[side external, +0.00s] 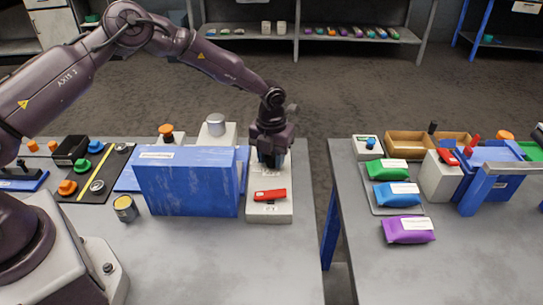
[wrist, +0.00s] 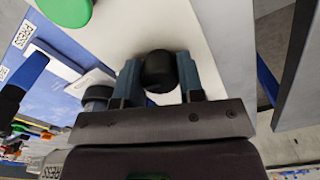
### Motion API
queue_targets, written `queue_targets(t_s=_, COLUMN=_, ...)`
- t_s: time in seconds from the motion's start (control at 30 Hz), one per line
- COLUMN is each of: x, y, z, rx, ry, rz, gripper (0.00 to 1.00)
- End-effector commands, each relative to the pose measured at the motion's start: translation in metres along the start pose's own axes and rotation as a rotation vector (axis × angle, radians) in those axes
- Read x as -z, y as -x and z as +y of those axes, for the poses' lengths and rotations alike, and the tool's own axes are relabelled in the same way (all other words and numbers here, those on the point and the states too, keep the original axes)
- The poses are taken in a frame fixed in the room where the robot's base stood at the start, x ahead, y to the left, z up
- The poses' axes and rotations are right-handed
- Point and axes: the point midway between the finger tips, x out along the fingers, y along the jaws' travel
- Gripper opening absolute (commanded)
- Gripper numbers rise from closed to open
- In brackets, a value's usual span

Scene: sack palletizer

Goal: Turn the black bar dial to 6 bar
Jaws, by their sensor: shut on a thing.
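The black bar dial (wrist: 158,72) is a round black knob on a pale box, which shows in the wrist view as a white face (wrist: 160,25). My gripper (wrist: 158,82) has one blue-grey finger on each side of the dial and is shut on it. In the side external view my gripper (side external: 270,160) points down at the back part of the pale box (side external: 270,212). There the dial is hidden by the gripper. A red handle (side external: 269,196) lies on the front part of the box. No scale or pressure reading can be made out.
A blue upright panel (side external: 188,182) stands just left of the pale box. Behind it are a grey round knob (side external: 216,125) and an orange knob (side external: 166,132). A tin (side external: 124,208) stands farther left. A gap separates the right table, which holds coloured sacks (side external: 408,229). The front of the left table is clear.

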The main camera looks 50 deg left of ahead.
Motion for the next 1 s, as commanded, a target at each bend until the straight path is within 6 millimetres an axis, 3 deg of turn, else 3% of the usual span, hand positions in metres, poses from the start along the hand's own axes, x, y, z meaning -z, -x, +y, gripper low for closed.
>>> queue_targets(t_s=0.33, x=-0.001, y=0.001, z=0.0, rx=-0.001, ry=-0.005, rz=-0.002, gripper=0.12)
queue_targets(t_s=0.37, x=-0.001, y=0.001, z=0.0, rx=-0.002, ry=-0.005, rz=-0.002, gripper=0.4)
queue_targets(t_s=0.47, x=-0.001, y=0.001, z=0.0, rx=-0.001, ry=-0.005, rz=-0.002, gripper=0.61)
queue_targets(t_s=0.77, x=0.0, y=0.002, z=0.0, rx=0.0, ry=-0.003, rz=-0.002, gripper=0.61)
queue_targets(t_s=0.87, x=-0.001, y=0.011, z=0.0, rx=0.001, ry=-0.003, rz=-0.003, gripper=0.61)
queue_targets(t_s=1.0, x=-0.001, y=0.037, z=0.0, rx=0.0, ry=-0.003, rz=-0.006, gripper=0.61)
